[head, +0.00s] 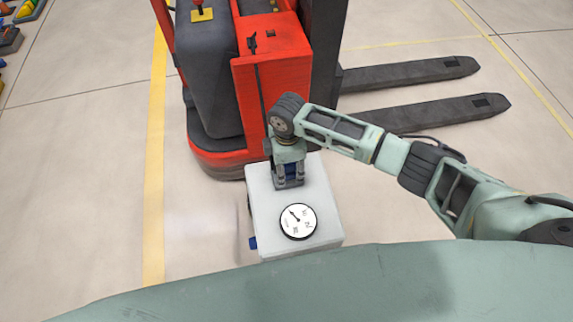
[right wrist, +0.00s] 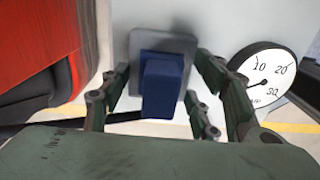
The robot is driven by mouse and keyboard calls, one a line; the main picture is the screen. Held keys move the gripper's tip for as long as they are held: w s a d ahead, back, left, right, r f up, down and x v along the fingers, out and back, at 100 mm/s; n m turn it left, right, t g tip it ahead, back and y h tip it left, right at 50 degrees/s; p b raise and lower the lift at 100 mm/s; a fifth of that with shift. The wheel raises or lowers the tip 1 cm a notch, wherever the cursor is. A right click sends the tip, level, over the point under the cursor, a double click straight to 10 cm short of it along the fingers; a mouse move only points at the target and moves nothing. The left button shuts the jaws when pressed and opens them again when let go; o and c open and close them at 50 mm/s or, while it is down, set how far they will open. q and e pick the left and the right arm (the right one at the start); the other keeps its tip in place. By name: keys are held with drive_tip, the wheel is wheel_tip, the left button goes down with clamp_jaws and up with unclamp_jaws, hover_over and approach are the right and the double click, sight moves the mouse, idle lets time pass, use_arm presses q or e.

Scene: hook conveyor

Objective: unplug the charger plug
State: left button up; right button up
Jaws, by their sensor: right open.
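The charger plug (right wrist: 163,88) is a blue block seated on a grey socket plate (right wrist: 183,44) on the white charger box (head: 268,230). In the head view it is mostly hidden by my right gripper (head: 288,182), which points down over the far part of the box top. In the right wrist view, my right gripper (right wrist: 163,72) is open, with fingers on both sides of the plug and visible gaps between them and it. A dark cable (right wrist: 122,117) runs left from the plug. My left gripper is not in view.
A round dial gauge (head: 298,221) sits on the box's near part. A small blue piece (head: 253,243) shows at its left side. A red and black forklift (head: 275,60) stands close behind, its forks (head: 420,71) reaching right. The floor left of the box is clear.

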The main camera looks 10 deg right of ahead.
drive_tip(key=shift+c, duration=0.3)
clamp_jaws()
idle(0.4)
drive_tip(key=shift+r, duration=0.1)
drive_tip(key=shift+r+p, duration=2.95)
drive_tip(key=shift+p, duration=0.45)
